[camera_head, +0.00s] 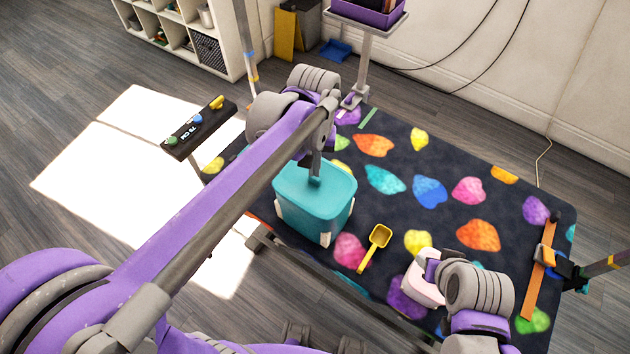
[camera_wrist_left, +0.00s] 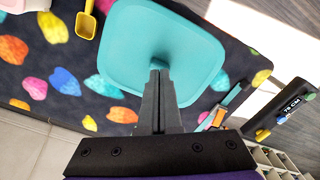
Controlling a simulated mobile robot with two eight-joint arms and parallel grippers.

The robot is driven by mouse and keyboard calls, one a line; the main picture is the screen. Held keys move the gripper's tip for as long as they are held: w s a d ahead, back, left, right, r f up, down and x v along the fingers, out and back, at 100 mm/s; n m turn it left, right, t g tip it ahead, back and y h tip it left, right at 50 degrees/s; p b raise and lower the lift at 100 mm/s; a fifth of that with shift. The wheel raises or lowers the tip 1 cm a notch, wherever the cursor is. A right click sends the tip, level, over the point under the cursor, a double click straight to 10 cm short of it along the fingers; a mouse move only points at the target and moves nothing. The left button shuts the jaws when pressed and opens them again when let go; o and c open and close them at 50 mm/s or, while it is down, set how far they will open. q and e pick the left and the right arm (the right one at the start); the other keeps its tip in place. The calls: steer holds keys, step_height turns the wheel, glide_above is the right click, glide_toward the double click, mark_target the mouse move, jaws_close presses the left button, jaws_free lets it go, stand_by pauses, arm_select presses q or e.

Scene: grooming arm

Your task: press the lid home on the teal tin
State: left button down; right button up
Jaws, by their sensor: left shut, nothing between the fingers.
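The teal tin (camera_head: 312,222) stands on the patterned mat with white pieces at its lower corners. Its teal lid (camera_head: 335,180) lies on top; it also shows in the left wrist view (camera_wrist_left: 190,45). I cannot tell whether the lid is fully seated. My left gripper (camera_head: 316,178) points down at the lid, shut and empty. Its tips (camera_wrist_left: 159,72) are at a small teal knob near the lid's middle; I cannot tell whether they touch. My right arm is at the lower right, by a pale pink container (camera_head: 422,287); its fingers cannot be made out.
A yellow scoop (camera_head: 374,248) lies on the mat (camera_head: 395,225) right of the tin. A dark panel (camera_head: 197,130) on a stand is to the left. An orange bar (camera_head: 538,272) is at the right. A purple bin (camera_head: 370,12) stands raised at the back.

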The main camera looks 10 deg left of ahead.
arm_select(q)
step_height(320, 180, up, 6)
steer(key=shift+w+f+p, duration=0.15)
steer(key=shift+f+p, duration=0.1)
steer(key=shift+p, duration=1)
arm_select(e)
steer(key=r, duration=0.1)
steer(key=w+r, duration=0.2)
steer(key=r, duration=0.1)
steer(key=shift+s, duration=0.1)
arm_select(q)
steer(key=m+t, duration=0.2)
steer(key=t, duration=0.4)
glide_toward(312, 185)
steer(key=s+a+f, duration=0.3)
steer(key=s+a, duration=0.3)
steer(key=shift+w+a+f, duration=0.1)
steer(key=shift+f, duration=0.1)
